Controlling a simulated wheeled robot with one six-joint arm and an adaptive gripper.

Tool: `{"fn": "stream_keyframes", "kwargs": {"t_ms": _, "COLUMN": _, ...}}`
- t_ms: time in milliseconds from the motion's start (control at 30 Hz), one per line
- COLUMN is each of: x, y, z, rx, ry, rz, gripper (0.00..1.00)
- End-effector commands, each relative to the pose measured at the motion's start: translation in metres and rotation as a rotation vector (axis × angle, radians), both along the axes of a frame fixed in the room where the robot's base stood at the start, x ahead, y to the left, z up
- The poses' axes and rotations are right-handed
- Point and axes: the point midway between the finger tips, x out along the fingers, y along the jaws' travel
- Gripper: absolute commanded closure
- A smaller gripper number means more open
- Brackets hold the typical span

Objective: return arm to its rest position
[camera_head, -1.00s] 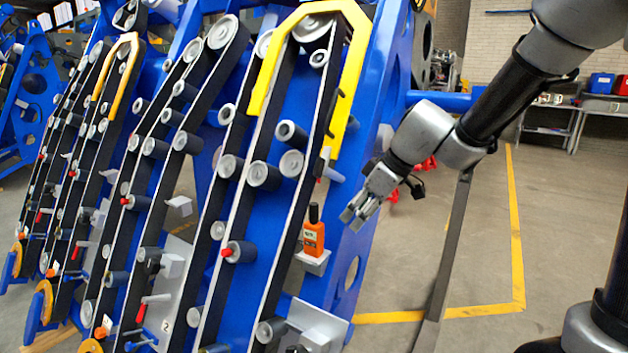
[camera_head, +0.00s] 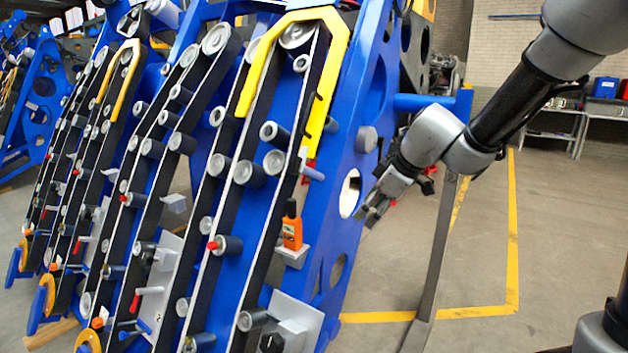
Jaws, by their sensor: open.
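My gripper (camera_head: 368,212) is at the right of the blue harvester chassis (camera_head: 352,130), with its fingers pointing down and left. It is open, and I see nothing between its fingers. My arm comes in from the upper right and bends at the wrist. An orange device with a black top (camera_head: 291,228) stands upright on a small grey ledge (camera_head: 294,256) on the chassis, left of the gripper and apart from it.
Black belts and grey rollers (camera_head: 273,161) cover the chassis under a yellow guard (camera_head: 335,70). A dark slanted post (camera_head: 437,250) stands right of the gripper. Open floor with a yellow line (camera_head: 513,230) lies to the right. A bench with bins (camera_head: 604,88) is at the back.

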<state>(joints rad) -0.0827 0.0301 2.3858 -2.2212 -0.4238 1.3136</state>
Motion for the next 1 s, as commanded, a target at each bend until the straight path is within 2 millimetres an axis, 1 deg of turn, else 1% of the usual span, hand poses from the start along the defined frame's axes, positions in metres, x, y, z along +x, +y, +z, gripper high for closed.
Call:
{"fn": "stream_keyframes", "kwargs": {"t_ms": 167, "x": 0.033, "y": -0.027, "z": 0.011, "rx": -0.055, "ry": -0.125, "rz": -0.062, "gripper": 0.45}}
{"fn": "stream_keyframes", "kwargs": {"t_ms": 267, "x": 0.050, "y": -0.052, "z": 0.020, "rx": -0.101, "ry": -0.192, "rz": -0.129, "gripper": 0.45}}
{"fn": "stream_keyframes", "kwargs": {"t_ms": 367, "x": 0.061, "y": -0.086, "z": 0.033, "rx": -0.160, "ry": -0.253, "rz": -0.221, "gripper": 0.45}}
{"fn": "stream_keyframes", "kwargs": {"t_ms": 433, "x": 0.064, "y": -0.117, "z": 0.045, "rx": -0.209, "ry": -0.284, "rz": -0.302, "gripper": 0.45}}
{"fn": "stream_keyframes", "kwargs": {"t_ms": 467, "x": 0.062, "y": -0.132, "z": 0.050, "rx": -0.234, "ry": -0.294, "rz": -0.345, "gripper": 0.45}}
{"fn": "stream_keyframes", "kwargs": {"t_ms": 500, "x": 0.057, "y": -0.155, "z": 0.057, "rx": -0.269, "ry": -0.299, "rz": -0.407, "gripper": 0.45}}
{"fn": "stream_keyframes", "kwargs": {"t_ms": 533, "x": 0.050, "y": -0.173, "z": 0.062, "rx": -0.297, "ry": -0.297, "rz": -0.459, "gripper": 0.45}}
{"fn": "stream_keyframes", "kwargs": {"t_ms": 567, "x": 0.040, "y": -0.193, "z": 0.067, "rx": -0.325, "ry": -0.287, "rz": -0.514, "gripper": 0.45}}
{"fn": "stream_keyframes", "kwargs": {"t_ms": 600, "x": 0.022, "y": -0.218, "z": 0.071, "rx": -0.357, "ry": -0.261, "rz": -0.593, "gripper": 0.45}}
{"fn": "stream_keyframes", "kwargs": {"t_ms": 633, "x": 0.005, "y": -0.236, "z": 0.073, "rx": -0.378, "ry": -0.231, "rz": -0.650, "gripper": 0.45}}
{"fn": "stream_keyframes", "kwargs": {"t_ms": 667, "x": -0.015, "y": -0.251, "z": 0.074, "rx": -0.394, "ry": -0.194, "rz": -0.704, "gripper": 0.45}}
{"fn": "stream_keyframes", "kwargs": {"t_ms": 700, "x": -0.043, "y": -0.267, "z": 0.072, "rx": -0.402, "ry": -0.134, "rz": -0.771, "gripper": 0.45}}
{"fn": "stream_keyframes", "kwargs": {"t_ms": 767, "x": -0.089, "y": -0.281, "z": 0.067, "rx": -0.392, "ry": -0.030, "rz": -0.856, "gripper": 0.45}}
{"fn": "stream_keyframes", "kwargs": {"t_ms": 800, "x": -0.120, "y": -0.284, "z": 0.061, "rx": -0.367, "ry": 0.046, "rz": -0.902, "gripper": 0.45}}
{"fn": "stream_keyframes", "kwargs": {"t_ms": 833, "x": -0.143, "y": -0.282, "z": 0.057, "rx": -0.341, "ry": 0.102, "rz": -0.930, "gripper": 0.45}}
{"fn": "stream_keyframes", "kwargs": {"t_ms": 867, "x": -0.165, "y": -0.278, "z": 0.053, "rx": -0.306, "ry": 0.157, "rz": -0.953, "gripper": 0.45}}
{"fn": "stream_keyframes", "kwargs": {"t_ms": 900, "x": -0.192, "y": -0.268, "z": 0.048, "rx": -0.248, "ry": 0.224, "rz": -0.978, "gripper": 0.45}}
{"fn": "stream_keyframes", "kwargs": {"t_ms": 1000, "x": -0.241, "y": -0.238, "z": 0.043, "rx": -0.079, "ry": 0.336, "rz": -1.031, "gripper": 0.45}}
